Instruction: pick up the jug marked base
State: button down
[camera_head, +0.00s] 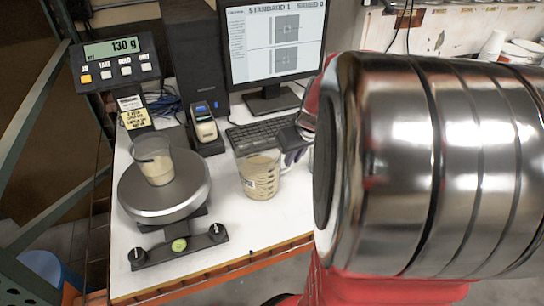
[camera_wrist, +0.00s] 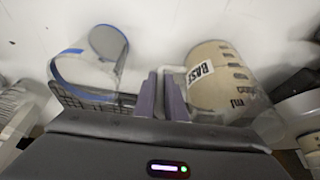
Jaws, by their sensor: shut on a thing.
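The jug marked base (camera_head: 260,174) is a clear jug of tan contents with dark markings. It stands upright over the white table, right of the scale; I cannot tell whether it touches the table. In the wrist view the jug (camera_wrist: 216,84) shows its white BASE label. My gripper (camera_wrist: 167,92) has its two purple fingers close together at the jug's pale handle, shut on it. In the head view my gripper (camera_head: 293,152) is partly hidden by my large metallic arm link.
A scale (camera_head: 164,206) reading 130 g holds a cup (camera_head: 153,162) of tan contents. Behind are a keyboard (camera_head: 262,131), monitor (camera_head: 276,42) and a small device (camera_head: 205,126). A clear vessel with a blue band (camera_wrist: 88,72) lies left of my fingers in the wrist view.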

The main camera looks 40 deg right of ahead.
jog(key=shift+r, duration=0.25)
notch_tip(320, 180, up, 10)
jog(key=shift+f, duration=0.2)
dwell(0.9)
dwell(0.9)
